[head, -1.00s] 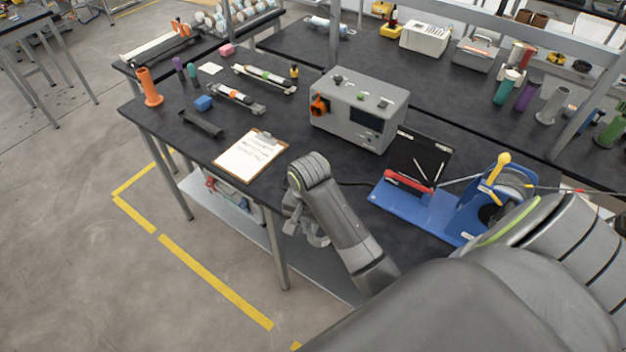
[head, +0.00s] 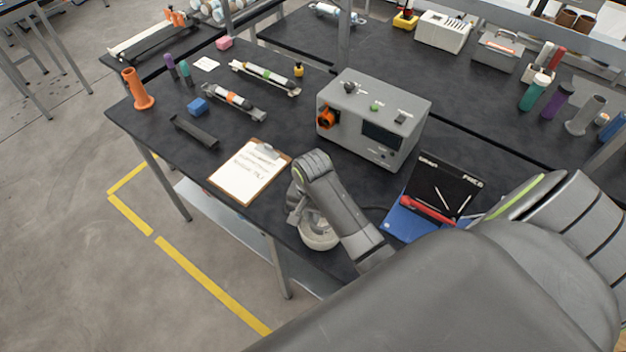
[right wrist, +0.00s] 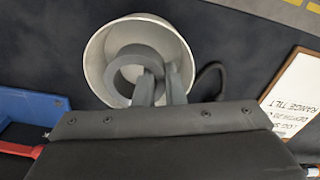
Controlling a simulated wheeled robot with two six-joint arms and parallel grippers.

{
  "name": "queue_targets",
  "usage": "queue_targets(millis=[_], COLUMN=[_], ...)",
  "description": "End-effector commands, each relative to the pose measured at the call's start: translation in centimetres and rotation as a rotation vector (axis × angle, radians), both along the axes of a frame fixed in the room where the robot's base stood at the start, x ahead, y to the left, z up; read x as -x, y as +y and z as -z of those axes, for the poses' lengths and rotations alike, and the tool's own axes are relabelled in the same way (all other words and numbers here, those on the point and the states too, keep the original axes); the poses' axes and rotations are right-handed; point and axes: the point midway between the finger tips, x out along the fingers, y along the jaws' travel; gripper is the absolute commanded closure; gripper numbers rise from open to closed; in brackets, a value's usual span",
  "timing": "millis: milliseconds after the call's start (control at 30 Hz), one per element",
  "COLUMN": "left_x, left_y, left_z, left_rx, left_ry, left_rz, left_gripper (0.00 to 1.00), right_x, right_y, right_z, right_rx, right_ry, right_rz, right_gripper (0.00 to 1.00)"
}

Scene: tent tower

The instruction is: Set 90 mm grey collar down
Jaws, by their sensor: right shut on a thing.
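The grey collar (right wrist: 115,73) shows in the right wrist view as a short, thick ring. My right gripper (right wrist: 160,88) is shut on its near wall, seen from above. A wide, pale round cup (right wrist: 92,60) surrounds the ring in that view. I cannot tell whether the collar touches the cup's bottom. In the head view my right gripper (head: 297,213) is low over the front of the black table, and part of the pale cup (head: 318,236) shows below it. The collar is hidden there by my wrist. My left gripper is out of view.
A clipboard (head: 245,175) lies left of my right gripper. Behind stands a grey instrument box (head: 350,120). A blue stand (head: 404,222) with a dark panel is to the right. An orange tube (head: 137,90) and several small parts occupy the table's far left.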

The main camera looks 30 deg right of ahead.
Motion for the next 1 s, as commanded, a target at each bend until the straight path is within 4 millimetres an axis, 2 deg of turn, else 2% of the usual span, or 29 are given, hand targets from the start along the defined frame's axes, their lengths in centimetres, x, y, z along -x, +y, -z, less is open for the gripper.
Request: queue_targets(millis=[67, 200, 300, 367, 700, 733, 767, 1000], left_x=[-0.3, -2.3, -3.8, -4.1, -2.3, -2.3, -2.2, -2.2], left_y=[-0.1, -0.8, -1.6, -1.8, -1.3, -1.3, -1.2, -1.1], left_z=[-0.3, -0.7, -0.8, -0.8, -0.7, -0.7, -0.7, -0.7], left_rx=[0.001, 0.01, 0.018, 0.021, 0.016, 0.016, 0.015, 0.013], left_ry=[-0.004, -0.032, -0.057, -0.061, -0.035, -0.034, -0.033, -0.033], left_rz=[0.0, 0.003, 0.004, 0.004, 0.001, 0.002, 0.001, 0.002], left_gripper=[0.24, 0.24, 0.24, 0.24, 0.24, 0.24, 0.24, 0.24], right_x=[0.1, 0.1, 0.0, 0.1, 0.0, 0.0, 0.0, 0.0], right_y=[0.0, 0.0, 0.0, 0.0, 0.0, 0.0, 0.0, 0.0], right_z=[1.0, 2.8, 3.6, 3.8, 4.1, 4.1, 4.1, 4.1], right_rx=[-0.001, 0.0, 0.0, 0.0, 0.001, 0.0, 0.0, 0.0], right_ry=[0.006, 0.003, 0.001, 0.001, 0.001, 0.0, 0.0, 0.0], right_rz=[0.0, 0.0, 0.0, 0.0, 0.0, 0.0, 0.0, 0.0], right_gripper=[1.0, 1.0, 1.0, 1.0, 1.0, 0.87, 0.83, 0.81])
